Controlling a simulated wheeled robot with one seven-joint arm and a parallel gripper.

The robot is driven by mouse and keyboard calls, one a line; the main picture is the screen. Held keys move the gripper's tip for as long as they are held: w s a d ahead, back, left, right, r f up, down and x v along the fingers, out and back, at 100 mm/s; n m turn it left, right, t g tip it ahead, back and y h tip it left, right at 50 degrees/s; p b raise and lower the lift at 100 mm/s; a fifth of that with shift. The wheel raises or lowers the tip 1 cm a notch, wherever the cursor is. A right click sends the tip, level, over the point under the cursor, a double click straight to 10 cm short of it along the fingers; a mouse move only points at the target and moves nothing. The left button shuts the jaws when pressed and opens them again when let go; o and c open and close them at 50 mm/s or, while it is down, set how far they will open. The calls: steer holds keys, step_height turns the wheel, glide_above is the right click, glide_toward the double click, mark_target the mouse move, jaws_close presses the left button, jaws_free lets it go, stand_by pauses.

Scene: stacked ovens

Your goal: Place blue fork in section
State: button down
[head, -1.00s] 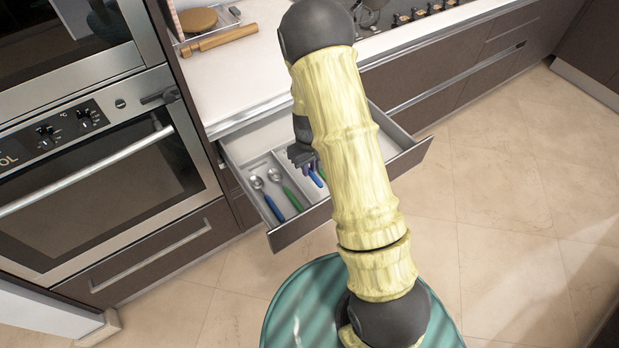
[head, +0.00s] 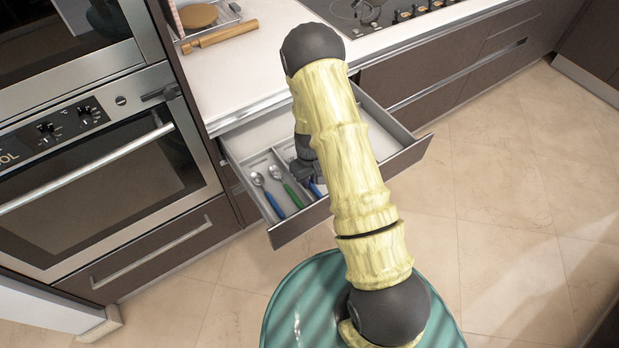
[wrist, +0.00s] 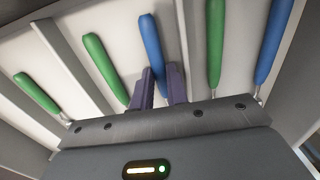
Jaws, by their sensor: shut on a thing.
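The blue fork shows as a blue handle (wrist: 150,40) between the two purple fingers of my gripper (wrist: 160,88) in the wrist view; its head is hidden. My gripper is shut on it, low inside the open drawer (head: 400,160). In the head view a short piece of blue handle (head: 315,189) shows just below my gripper (head: 308,178). The drawer has several sections with dividers (wrist: 70,65). I cannot tell whether the fork touches the section floor.
A blue-handled spoon (head: 273,204) and a green-handled spoon (head: 291,194) lie in the section to the left. More green handles (wrist: 215,45) and another blue handle (wrist: 272,45) show in the wrist view. The oven (head: 110,180) stands left; the counter (head: 245,70) lies behind.

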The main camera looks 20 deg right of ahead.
steer(key=shift+f, duration=0.1)
steer(key=c, duration=1.7)
jaws_free()
step_height(320, 180, up, 12)
steer(key=shift+r+b, duration=0.2)
steer(key=shift+b, duration=0.1)
